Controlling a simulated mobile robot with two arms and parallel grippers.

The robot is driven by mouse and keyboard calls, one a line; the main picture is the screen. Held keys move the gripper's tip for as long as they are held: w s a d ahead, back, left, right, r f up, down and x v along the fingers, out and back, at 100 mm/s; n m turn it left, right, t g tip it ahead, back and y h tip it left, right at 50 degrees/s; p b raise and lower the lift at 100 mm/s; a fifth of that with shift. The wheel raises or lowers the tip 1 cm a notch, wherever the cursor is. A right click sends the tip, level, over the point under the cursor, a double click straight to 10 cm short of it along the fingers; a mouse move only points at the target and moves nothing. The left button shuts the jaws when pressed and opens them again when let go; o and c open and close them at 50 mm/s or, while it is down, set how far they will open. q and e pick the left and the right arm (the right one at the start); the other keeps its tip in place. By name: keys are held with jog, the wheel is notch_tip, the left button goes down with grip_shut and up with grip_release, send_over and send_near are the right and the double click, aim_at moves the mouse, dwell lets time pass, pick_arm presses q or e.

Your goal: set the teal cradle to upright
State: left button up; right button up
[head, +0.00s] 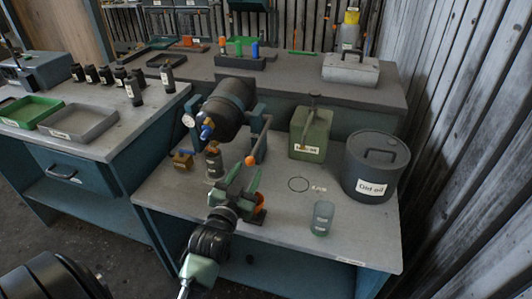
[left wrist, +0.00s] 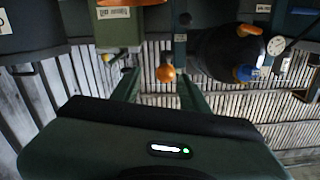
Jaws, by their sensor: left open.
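The teal cradle (head: 258,117) stands on the near bench and carries a dark drum (head: 232,97), which looks tilted. A lever with an orange ball knob (head: 250,160) hangs at its right side. The drum (left wrist: 225,55) and the knob (left wrist: 166,73) also show in the left wrist view. My left gripper (head: 246,173) is open, its green fingers pointing toward the knob. In the left wrist view the knob appears between the fingers (left wrist: 160,88); I cannot tell whether they touch it. My right gripper is not in view.
A small brass-coloured part (head: 182,160) lies left. The bench surface between cup and can is mostly clear.

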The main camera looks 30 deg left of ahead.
aim_at(253, 153)
pick_arm(q)
jog(key=shift+w+a+r, duration=0.25)
jog(key=shift+w+a, duration=0.25)
jog(key=shift+w, duration=0.15)
jog(key=x, duration=0.5)
jog(key=shift+w+a, duration=0.2)
jog(key=shift+w, duration=0.2)
grip_shut()
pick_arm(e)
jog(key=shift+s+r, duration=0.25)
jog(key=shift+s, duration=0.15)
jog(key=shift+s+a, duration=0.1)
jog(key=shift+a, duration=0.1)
